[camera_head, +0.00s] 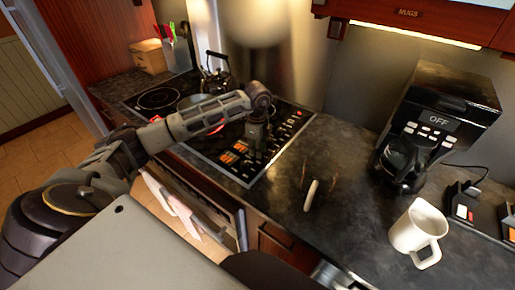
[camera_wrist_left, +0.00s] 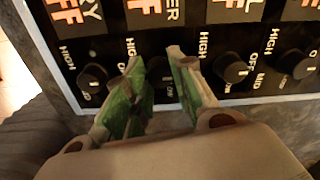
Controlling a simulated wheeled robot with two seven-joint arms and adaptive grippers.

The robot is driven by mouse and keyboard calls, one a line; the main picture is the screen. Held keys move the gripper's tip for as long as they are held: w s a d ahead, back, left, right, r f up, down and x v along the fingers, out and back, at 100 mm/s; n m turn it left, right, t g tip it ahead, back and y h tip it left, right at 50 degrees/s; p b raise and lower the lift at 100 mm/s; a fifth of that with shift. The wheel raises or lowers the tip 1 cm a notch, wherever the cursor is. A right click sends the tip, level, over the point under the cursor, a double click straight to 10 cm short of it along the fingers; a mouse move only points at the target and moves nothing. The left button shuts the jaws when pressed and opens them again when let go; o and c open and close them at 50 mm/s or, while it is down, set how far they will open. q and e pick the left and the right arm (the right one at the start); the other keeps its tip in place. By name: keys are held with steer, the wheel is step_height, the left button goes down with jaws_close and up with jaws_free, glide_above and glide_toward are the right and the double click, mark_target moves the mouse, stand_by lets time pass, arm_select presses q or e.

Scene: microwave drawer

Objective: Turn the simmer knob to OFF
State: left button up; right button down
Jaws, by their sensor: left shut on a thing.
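In the left wrist view, several black knobs with HIGH and OFF marks stand in a row on the black control panel (camera_wrist_left: 110,45). The simmer knob (camera_wrist_left: 160,74) sits below a lit display ending in "ER" over "OFF". The two green-padded fingers of my left gripper (camera_wrist_left: 157,85) are around this knob, one on each side, and shut on it. The fingers hide part of the knob and its marks, so its exact setting is unclear. In the head view, my left gripper (camera_head: 255,140) points down at the cooktop's panel (camera_head: 240,170). My right gripper is not in view.
Neighbouring knobs (camera_wrist_left: 92,78) and (camera_wrist_left: 232,68) flank the fingers closely. In the head view, a kettle (camera_head: 216,75) stands at the back of the cooktop. A coffee maker (camera_head: 435,120) and white mug (camera_head: 418,228) stand on the counter to the right.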

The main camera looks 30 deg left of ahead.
arm_select(q)
steer(key=shift+w+a+r+n, duration=0.1)
steer(key=shift+w+r+n, duration=0.1)
steer(key=shift+n, duration=0.3)
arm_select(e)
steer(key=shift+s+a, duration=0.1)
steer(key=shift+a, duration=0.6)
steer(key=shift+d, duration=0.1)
arm_select(q)
steer(key=o, duration=0.8)
steer(key=shift+s, duration=0.1)
steer(key=shift+o, duration=1.2)
steer(key=shift+f, duration=0.1)
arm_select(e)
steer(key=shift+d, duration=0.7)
arm_select(q)
step_height(320, 180, up, 12)
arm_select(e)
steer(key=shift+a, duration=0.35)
